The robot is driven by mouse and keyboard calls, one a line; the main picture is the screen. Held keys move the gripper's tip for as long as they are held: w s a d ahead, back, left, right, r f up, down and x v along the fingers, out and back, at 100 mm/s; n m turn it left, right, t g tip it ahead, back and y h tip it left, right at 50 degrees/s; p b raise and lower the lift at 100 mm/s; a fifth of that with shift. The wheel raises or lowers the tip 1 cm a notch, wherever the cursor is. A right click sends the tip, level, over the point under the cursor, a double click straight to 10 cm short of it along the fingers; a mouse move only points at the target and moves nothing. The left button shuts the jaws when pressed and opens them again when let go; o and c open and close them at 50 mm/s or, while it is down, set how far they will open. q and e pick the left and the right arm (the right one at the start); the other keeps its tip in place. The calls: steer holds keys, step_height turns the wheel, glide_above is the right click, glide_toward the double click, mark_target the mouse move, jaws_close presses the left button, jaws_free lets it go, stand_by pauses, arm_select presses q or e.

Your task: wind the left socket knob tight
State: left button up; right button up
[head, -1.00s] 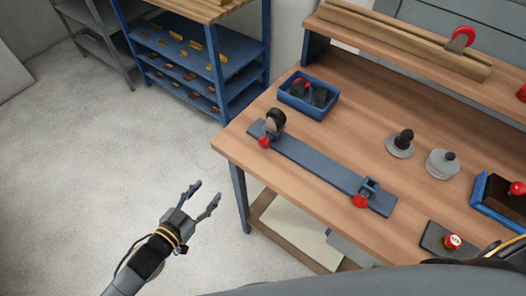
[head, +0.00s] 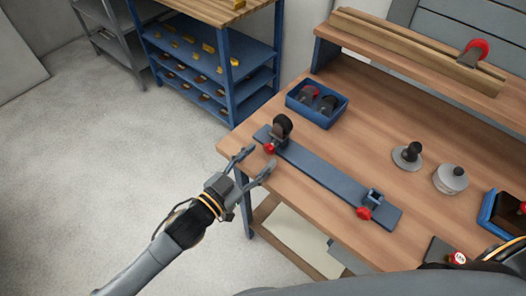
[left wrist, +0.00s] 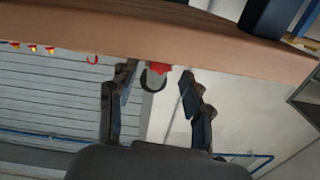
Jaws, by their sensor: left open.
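The left socket knob (head: 269,148) is red and sits at the near side of the left socket, which holds a dark round part (head: 282,125). The socket stands at the far-left end of a blue-grey rail (head: 325,178) on the bench. My left gripper (head: 260,158) is open and empty at the bench's left edge, with its fingertips just short of the knob. In the left wrist view the red knob (left wrist: 160,68) shows beyond and between the open fingers (left wrist: 158,76), apart from them. My right gripper is out of view.
The right socket's red knob (head: 363,213) is at the rail's other end. A blue bin (head: 318,118) with dark parts stands behind the left socket. The wooden bench edge (head: 230,146) is close to my left gripper. Open floor lies left.

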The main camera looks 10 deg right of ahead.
mark_target(269, 149)
arm_select(q)
steer(key=shift+x, duration=1.2)
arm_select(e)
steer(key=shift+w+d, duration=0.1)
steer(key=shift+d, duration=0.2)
arm_select(q)
jaws_close()
